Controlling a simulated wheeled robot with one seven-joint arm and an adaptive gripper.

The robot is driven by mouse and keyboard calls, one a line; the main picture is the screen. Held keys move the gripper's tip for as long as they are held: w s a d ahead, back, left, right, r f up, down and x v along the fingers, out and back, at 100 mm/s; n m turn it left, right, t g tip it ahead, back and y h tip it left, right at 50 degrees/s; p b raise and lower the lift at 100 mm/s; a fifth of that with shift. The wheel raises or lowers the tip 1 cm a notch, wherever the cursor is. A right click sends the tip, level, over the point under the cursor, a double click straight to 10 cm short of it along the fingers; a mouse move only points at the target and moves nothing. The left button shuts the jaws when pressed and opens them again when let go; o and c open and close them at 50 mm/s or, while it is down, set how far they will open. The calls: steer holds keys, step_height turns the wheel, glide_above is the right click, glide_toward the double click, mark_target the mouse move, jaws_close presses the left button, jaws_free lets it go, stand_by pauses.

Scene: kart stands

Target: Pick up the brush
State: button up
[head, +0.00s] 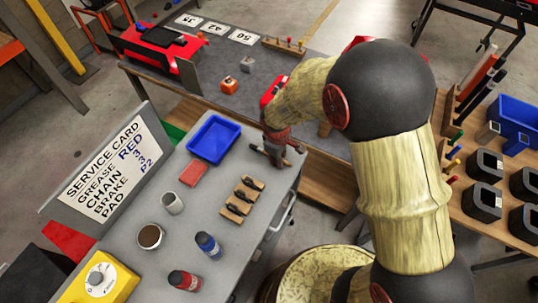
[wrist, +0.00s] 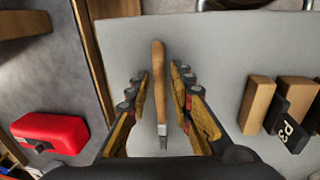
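The brush (wrist: 161,75) has a long wooden handle, a metal ferrule and a short dark end. It lies on the grey cart top (wrist: 225,40), running up and down the wrist view. My gripper (wrist: 159,76) is over it with the fingers apart, one on each side of the brush, and a gap shows on both sides. In the head view my gripper (head: 276,146) is low over the cart's far right corner and hides most of the brush there.
Wooden blocks with dark pads (head: 243,195), one marked P3, sit near the gripper. A blue tray (head: 214,138), red block (head: 193,173), grey cup (head: 172,203), brown-filled cup (head: 150,236), blue can (head: 208,245) and red can (head: 185,281) share the cart. A sign stands at left.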

steer(key=shift+c, duration=0.8)
steer(key=c, duration=0.4)
jaws_close()
steer(key=shift+r, duration=0.15)
